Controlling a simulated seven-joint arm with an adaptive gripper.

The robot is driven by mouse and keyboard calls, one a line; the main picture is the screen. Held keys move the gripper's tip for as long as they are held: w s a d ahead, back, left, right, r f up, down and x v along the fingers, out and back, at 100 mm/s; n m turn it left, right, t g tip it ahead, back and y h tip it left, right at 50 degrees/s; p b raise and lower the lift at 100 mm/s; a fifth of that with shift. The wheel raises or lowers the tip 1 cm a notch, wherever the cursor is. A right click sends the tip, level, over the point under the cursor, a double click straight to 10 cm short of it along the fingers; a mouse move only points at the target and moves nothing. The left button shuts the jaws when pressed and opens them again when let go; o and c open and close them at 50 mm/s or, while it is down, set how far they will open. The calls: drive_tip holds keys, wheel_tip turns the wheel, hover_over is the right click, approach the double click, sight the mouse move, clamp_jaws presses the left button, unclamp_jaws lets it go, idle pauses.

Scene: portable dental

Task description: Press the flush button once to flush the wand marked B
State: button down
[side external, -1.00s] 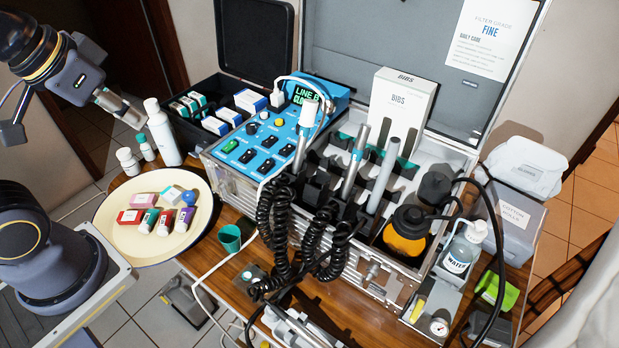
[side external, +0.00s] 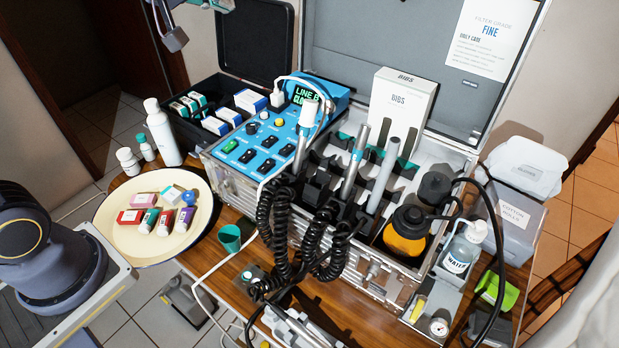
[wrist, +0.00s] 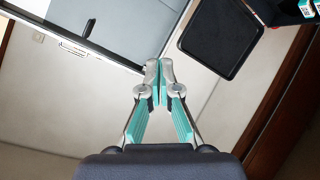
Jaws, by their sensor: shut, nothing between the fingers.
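The blue control panel (side external: 232,165) sits on the open metal case in the side view. It has several black rocker switches (side external: 247,156), a yellow round button (side external: 280,122), a white round button (side external: 264,115) and a black knob (side external: 252,128). I cannot read which is the flush button. A green-lit display (side external: 306,97) reads "LINE B" with a second, partly hidden line. Several wands stand in holders right of the panel, including a silver one (side external: 384,175); no B mark is legible. My gripper (wrist: 160,75) is shut and empty, high above the case's far left, mostly outside the side view.
A white box marked BIBS (side external: 402,108) stands in the case. Black coiled hoses (side external: 272,235) hang in front. A cream plate (side external: 120,238) with small tubes and boxes is at left, near white bottles (side external: 162,132). A black lidded box (side external: 255,45) stands open behind.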

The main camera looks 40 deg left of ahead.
drive_tip(key=w+a+f+n, duration=0.2)
drive_tip(key=w+a+f, duration=0.15)
drive_tip(key=w, duration=0.45)
drive_tip(key=n+g+y, duration=0.1)
drive_tip(key=n+g, duration=0.1)
hover_over(264, 115)
wheel_tip(264, 115, down, 18)
drive_tip(key=shift+s+a+f, duration=0.2)
drive_tip(key=shift+s+f, duration=0.1)
drive_tip(key=shift+s, duration=0.15)
drive_tip(key=shift+f, duration=0.1)
drive_tip(key=shift+w+f, duration=0.2)
drive_tip(key=shift+f, duration=4.1)
drive_tip(key=shift+f, duration=0.1)
drive_tip(key=shift+f, duration=0.3)
